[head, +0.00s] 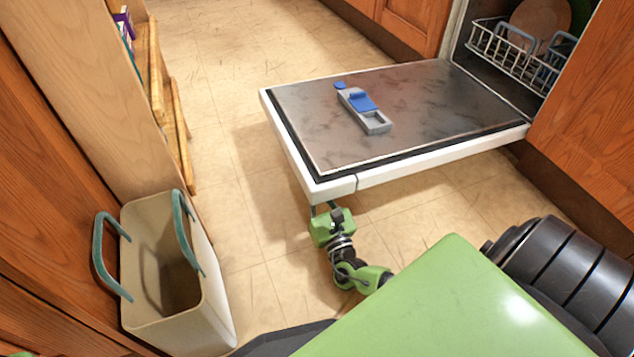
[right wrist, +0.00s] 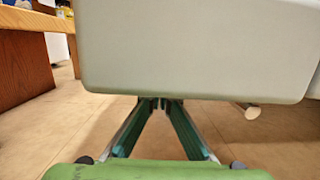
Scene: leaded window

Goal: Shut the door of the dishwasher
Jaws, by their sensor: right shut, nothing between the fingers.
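The dishwasher door (head: 430,110) is folded down and lies about level, with its steel inner face up and its white edge towards me. A grey and blue detergent dispenser (head: 372,118) sits on that face. My right gripper (head: 325,210) is low at the near left corner of the door, its fingertips hidden beneath it. In the right wrist view the door's pale outer face (right wrist: 190,50) fills the top, and my shut, empty fingers (right wrist: 160,104) reach to its lower edge. Whether they touch it I cannot tell. My left gripper is not in view.
The dishwasher opening holds a rack (head: 512,58) with dishes at upper right. A beige bin (head: 205,275) with green handles stands at lower left against wooden cabinets. A wooden shelf (head: 165,100) is at left. Tiled floor (head: 235,180) is clear between bin and door.

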